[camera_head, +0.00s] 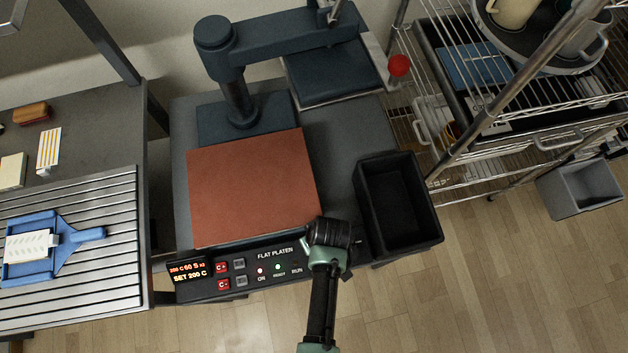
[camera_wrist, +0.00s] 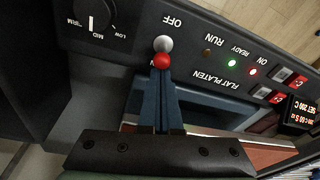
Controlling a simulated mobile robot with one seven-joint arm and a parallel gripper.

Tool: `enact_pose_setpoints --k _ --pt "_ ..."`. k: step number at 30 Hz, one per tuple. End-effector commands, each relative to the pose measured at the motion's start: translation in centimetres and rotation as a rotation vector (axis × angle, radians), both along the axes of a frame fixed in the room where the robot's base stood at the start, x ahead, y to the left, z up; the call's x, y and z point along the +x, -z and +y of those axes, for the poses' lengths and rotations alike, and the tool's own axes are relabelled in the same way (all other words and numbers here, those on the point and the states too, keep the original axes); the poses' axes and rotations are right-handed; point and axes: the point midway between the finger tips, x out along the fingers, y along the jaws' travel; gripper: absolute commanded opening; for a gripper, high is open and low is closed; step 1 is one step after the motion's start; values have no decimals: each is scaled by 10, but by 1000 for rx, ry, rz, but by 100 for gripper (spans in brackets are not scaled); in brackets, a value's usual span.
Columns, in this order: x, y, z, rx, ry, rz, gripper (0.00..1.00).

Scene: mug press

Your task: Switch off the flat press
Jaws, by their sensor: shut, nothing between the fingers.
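The flat press has an orange-brown platen (camera_head: 252,188) and a dark front panel (camera_head: 235,283) marked FLAT PLATEN. In the wrist view the panel's red ON light (camera_wrist: 253,72) and green READY light (camera_wrist: 232,63) are lit; the RUN light (camera_wrist: 207,54) is dark. A toggle switch with a red tip (camera_wrist: 161,62) and a pale round part (camera_wrist: 163,44) sits beside an OFF label. My gripper (camera_wrist: 161,78) is shut and empty, its fingertips right at the red tip; I cannot tell whether they touch. In the head view my wrist hides the switch and fingers.
A pressure dial (camera_wrist: 97,14) is near the switch. A black bin (camera_head: 397,205) stands right of the platen, and a wire rack (camera_head: 470,130) beyond it. A bench with a slatted top (camera_head: 110,190) is at left. The floor in front is clear.

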Motion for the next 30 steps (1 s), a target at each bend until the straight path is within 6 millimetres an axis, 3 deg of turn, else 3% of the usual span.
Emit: enact_pose_setpoints --k 20,30 --pt "-19 -4 -6 87 2 -266 0" --pt "-16 -7 -5 85 0 -263 0"
